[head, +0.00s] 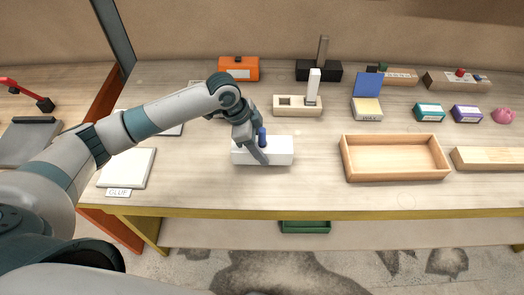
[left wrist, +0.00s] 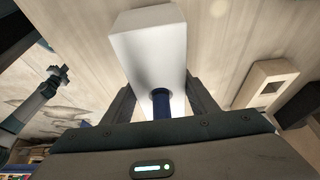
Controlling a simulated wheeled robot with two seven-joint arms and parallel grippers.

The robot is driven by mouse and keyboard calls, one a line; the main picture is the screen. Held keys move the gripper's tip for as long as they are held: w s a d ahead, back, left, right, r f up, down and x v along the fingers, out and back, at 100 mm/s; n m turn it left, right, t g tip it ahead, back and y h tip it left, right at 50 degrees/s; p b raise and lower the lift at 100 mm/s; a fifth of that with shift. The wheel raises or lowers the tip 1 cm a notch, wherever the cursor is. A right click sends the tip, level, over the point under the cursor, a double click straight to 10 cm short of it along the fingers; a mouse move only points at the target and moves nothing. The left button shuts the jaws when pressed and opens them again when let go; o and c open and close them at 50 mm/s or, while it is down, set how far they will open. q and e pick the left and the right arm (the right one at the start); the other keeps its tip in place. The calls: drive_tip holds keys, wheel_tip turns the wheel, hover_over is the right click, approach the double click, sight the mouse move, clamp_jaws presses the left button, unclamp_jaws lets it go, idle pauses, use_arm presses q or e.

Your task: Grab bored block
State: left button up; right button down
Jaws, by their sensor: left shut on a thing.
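A white block (head: 279,150) with a blue peg (head: 262,138) standing in it sits near the middle of the bench. My left gripper (head: 256,150) comes down over it from above, shut on the block. In the left wrist view the white block (left wrist: 150,45) lies between the two fingers, with the blue peg (left wrist: 162,103) close to the palm. The fingertips are partly hidden behind the block. What looks like my right gripper (left wrist: 58,74) shows small at the left of the left wrist view, its jaws unclear.
A light wooden block with a square hole and upright post (head: 292,106) stands just behind. An open wooden tray (head: 395,178) is to the right. A white pad (head: 127,168) by a GLUE label lies left. Boxes line the back; the front edge is close.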

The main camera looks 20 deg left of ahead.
use_arm(q)
drive_tip(key=shift+w+r, duration=0.1)
drive_tip(key=shift+r, duration=0.4)
drive_tip(key=s+d+r+b, duration=0.4)
drive_tip(key=d+r, duration=0.4)
drive_tip(key=d, duration=0.3)
